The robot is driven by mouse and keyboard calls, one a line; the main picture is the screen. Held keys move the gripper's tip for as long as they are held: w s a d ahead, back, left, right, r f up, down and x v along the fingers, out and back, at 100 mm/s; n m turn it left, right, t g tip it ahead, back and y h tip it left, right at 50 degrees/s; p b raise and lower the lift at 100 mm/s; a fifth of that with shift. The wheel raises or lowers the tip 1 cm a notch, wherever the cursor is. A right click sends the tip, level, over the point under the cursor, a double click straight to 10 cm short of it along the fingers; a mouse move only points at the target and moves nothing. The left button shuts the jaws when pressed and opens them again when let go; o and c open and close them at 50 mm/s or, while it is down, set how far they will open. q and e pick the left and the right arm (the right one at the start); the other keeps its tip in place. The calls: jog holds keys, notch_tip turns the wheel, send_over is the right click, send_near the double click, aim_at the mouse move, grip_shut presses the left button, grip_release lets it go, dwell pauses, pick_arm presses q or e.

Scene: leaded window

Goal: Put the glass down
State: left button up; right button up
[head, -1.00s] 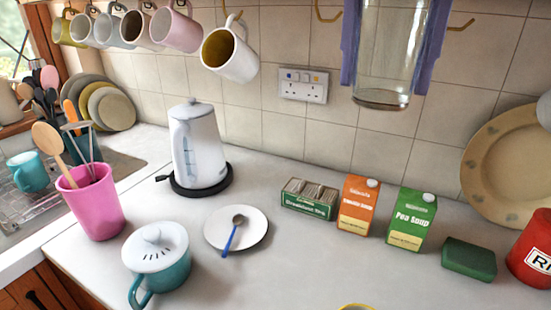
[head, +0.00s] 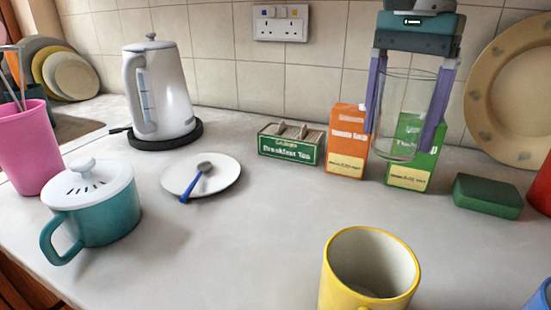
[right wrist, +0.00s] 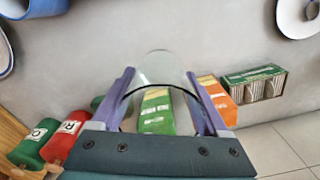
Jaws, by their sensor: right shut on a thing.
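A clear drinking glass (head: 396,120) is held upright between the purple fingers of my right gripper (head: 408,115). The fingers are shut on its two sides. In the head view the glass is in front of the green and orange soup cartons and partly overlaps them. Its base appears above the grey worktop (head: 280,230); whether it touches is hard to tell. The right wrist view also shows the glass (right wrist: 158,68) between the fingers (right wrist: 163,85), with the cartons seen through and behind it. My left gripper is not in view.
The orange carton (head: 347,140) and green carton (head: 415,150) stand close by the glass. A green block (head: 487,196) lies to the right, a yellow mug (head: 370,268) in front. A saucer with a spoon (head: 201,175) and teal pot (head: 90,208) are left. The middle worktop is clear.

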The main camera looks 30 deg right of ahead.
notch_tip(320, 180, down, 11)
jog(key=shift+f, duration=0.1)
dwell(0.3)
jog(key=shift+f, duration=0.1)
jog(key=shift+f+b, duration=0.15)
jog(key=shift+b, duration=0.2)
jog(key=o, duration=1.5)
